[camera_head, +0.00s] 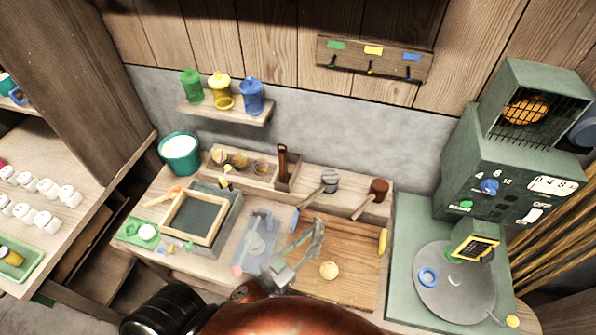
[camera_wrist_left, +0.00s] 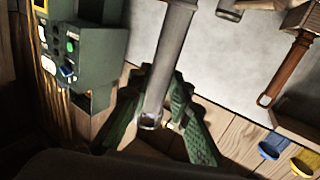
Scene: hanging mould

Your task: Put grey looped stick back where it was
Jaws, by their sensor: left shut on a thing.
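The grey looped stick (camera_wrist_left: 168,62) shows in the left wrist view as a long grey rod with a small loop at its lower end. My left gripper (camera_wrist_left: 165,112), with green ridged fingers, is shut on it close to the loop. The stick's other end runs out of that picture at the top. In the head view the left gripper (camera_head: 312,236) is above the wooden board; I cannot clearly tell the stick from the fingers there. The hook rail (camera_head: 374,60) on the wall has green, yellow and blue marks over dark hooks. My right gripper is not in view.
A brown handle (camera_head: 282,164) stands in a wooden block. A grey-headed tool (camera_head: 330,180) and a brown-headed tool (camera_head: 377,188) lie on the back ledge. The green machine (camera_head: 502,160) stands at right. A framed screen (camera_head: 219,232) lies left.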

